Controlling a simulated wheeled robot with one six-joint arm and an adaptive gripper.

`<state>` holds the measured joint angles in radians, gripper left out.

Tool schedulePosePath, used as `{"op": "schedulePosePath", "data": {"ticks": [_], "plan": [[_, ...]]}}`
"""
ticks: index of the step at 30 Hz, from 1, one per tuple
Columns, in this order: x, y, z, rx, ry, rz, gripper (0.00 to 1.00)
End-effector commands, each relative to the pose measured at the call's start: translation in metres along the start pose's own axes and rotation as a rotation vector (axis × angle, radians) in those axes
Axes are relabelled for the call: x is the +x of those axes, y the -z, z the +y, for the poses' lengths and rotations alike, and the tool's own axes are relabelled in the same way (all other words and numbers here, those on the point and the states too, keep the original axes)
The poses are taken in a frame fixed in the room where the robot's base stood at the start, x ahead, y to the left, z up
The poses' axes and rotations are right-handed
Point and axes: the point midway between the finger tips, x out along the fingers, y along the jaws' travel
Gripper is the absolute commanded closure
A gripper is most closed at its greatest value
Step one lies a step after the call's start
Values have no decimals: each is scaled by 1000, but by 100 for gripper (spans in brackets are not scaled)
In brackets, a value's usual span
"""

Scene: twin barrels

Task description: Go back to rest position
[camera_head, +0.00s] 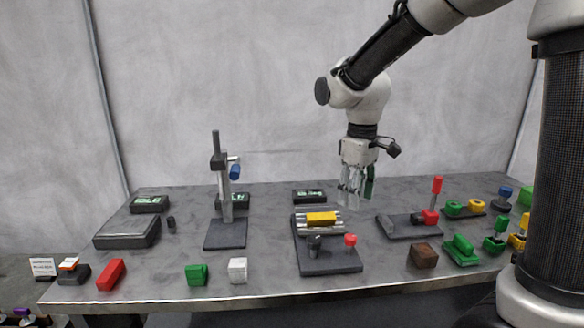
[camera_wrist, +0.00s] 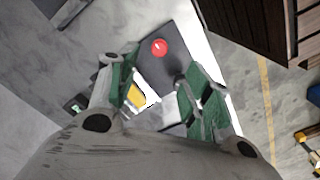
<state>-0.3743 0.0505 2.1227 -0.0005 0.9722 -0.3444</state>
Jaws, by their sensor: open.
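My gripper (camera_head: 355,190) hangs above the grey table (camera_head: 270,258), right of its middle, with the fingers pointing down. In the wrist view my gripper (camera_wrist: 153,92) has its two green-padded fingers spread apart, with nothing held between them. Below it in the wrist view are a dark base with a red knob (camera_wrist: 159,47) and a yellow block (camera_wrist: 138,94). In the head view the yellow block (camera_head: 321,219) lies on a metal fixture on a dark base (camera_head: 330,262), below and left of the gripper, apart from it. The red knob (camera_head: 350,240) stands on that base.
A stand with a column (camera_head: 226,190) is left of the gripper. A red lever (camera_head: 437,186) rises at the right. Red (camera_head: 111,274), green (camera_head: 197,274), white (camera_head: 238,270) and brown (camera_head: 423,255) blocks lie near the front edge. The space above the table's middle is free.

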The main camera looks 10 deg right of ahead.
Motion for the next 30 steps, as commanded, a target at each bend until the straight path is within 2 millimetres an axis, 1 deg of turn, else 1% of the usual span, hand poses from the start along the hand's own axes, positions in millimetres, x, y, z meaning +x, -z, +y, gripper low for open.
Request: {"op": "schedulePosePath", "data": {"ticks": [1, 2, 3, 5, 6, 8, 15, 18, 21, 24, 30], "plan": [[9, -12, -4, 48, 10, -28, 50], [11, -22, -8, 84, 12, -35, 50], [7, -35, -10, 130, 10, -30, 50], [1, -55, -10, 195, 5, -15, 50], [-4, -69, -10, 239, 1, -1, 50], [-11, -90, -10, 305, -5, 23, 50], [-38, -186, -14, 565, -50, 182, 50], [-46, -214, -17, 628, -78, 254, 50], [-54, -231, -18, 672, -105, 314, 50], [-63, -239, -16, 700, -126, 357, 50], [-66, -242, -15, 711, -133, 367, 50]]}}
